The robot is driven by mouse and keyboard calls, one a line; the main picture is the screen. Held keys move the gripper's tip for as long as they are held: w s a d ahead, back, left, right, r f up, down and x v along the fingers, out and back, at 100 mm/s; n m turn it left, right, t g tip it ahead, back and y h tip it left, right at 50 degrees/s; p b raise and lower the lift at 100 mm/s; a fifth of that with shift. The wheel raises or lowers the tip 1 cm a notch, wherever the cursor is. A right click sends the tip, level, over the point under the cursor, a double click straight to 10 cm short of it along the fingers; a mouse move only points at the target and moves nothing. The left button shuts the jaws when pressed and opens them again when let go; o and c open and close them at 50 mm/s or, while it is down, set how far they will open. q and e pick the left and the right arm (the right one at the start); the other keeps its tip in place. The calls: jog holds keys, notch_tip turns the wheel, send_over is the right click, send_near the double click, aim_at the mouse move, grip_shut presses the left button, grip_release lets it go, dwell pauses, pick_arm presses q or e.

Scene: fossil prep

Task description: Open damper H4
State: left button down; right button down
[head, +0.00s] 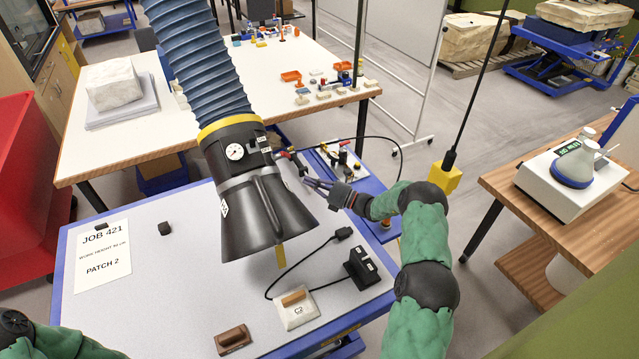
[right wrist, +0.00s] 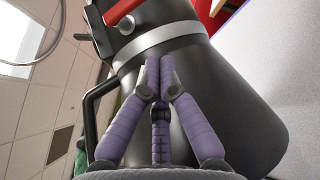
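A black extraction hood (head: 262,200) hangs from a ribbed blue hose above the grey bench. It has a round gauge (head: 235,152), and a red lever (head: 284,154) sticks out at its upper right; I take this to be the damper lever. In the right wrist view the red lever (right wrist: 108,12) shows at the top, beyond the fingertips. My right gripper (head: 309,182) is just right of the hood, below the lever. Its purple fingers (right wrist: 158,68) are together with nothing visible between them, in front of the hood's wall. I cannot read an H4 label. My left gripper is out of view.
On the bench (head: 165,270) lie a paper sign (head: 103,255), a wooden-handled block (head: 298,307), a brown block (head: 233,339) and a black box (head: 361,268) with a cable. A yellow pendant (head: 444,178) hangs beside my right arm. A white table stands behind.

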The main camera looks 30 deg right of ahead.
aim_at(282, 156)
jog(key=w+a+r+p, duration=0.2)
jog(key=w+r, duration=0.1)
jog(key=w, duration=0.4)
jog(key=shift+a, duration=0.1)
